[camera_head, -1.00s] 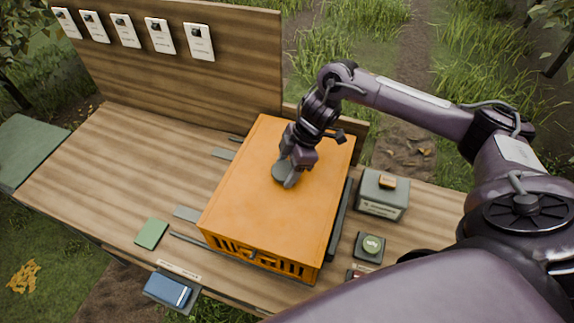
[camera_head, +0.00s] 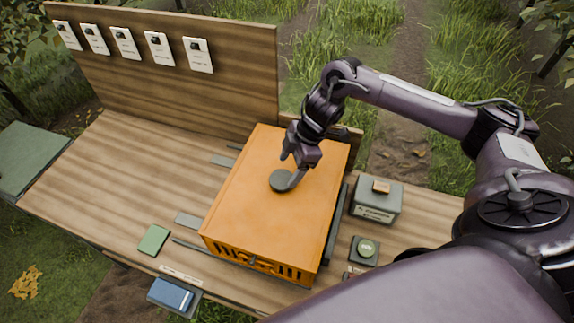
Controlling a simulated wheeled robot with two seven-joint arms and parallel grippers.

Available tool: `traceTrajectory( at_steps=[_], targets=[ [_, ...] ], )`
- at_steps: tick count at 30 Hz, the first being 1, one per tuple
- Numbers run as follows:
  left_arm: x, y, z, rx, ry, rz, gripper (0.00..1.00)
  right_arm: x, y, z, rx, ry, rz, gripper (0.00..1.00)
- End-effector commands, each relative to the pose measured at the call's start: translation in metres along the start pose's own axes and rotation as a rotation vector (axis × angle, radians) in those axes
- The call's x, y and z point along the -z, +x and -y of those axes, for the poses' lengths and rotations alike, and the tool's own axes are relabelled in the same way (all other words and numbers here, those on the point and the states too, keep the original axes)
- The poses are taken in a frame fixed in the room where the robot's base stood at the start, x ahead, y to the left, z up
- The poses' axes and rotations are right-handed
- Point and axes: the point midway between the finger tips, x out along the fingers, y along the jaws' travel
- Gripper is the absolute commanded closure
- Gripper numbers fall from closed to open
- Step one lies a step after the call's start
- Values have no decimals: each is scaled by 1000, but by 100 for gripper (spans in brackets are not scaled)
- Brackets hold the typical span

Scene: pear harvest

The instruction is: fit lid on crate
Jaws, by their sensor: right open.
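The orange crate (camera_head: 262,258) stands on the wooden bench with slots showing in its front wall. The flat orange lid (camera_head: 247,203) lies over the crate's top and covers its inside. A round dark knob (camera_head: 281,181) sits in the middle of the lid. My right gripper (camera_head: 290,170) is open at the knob, its fingers pointing down on either side of it. I cannot tell whether a finger touches the knob. My left gripper is not in view.
A grey box (camera_head: 376,204) and a dark pad with a green button (camera_head: 365,249) stand right of the crate. A green square (camera_head: 154,239) lies at left front. A wooden backboard (camera_head: 170,70) with white cards rises behind. The bench's left side (camera_head: 110,170) is mostly clear.

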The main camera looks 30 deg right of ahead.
Motion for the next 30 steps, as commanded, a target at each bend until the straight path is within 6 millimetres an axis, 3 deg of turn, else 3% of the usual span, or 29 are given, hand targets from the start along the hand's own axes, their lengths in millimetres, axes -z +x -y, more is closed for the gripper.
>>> traceTrajectory(
  at_steps=[14,24,30],
  targets=[
    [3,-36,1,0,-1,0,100,1,-42,0,1,0,0,31],
    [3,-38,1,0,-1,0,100,0,-64,0,0,1,-1,31],
    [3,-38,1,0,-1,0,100,0,-67,0,1,0,-1,31]
  ],
)
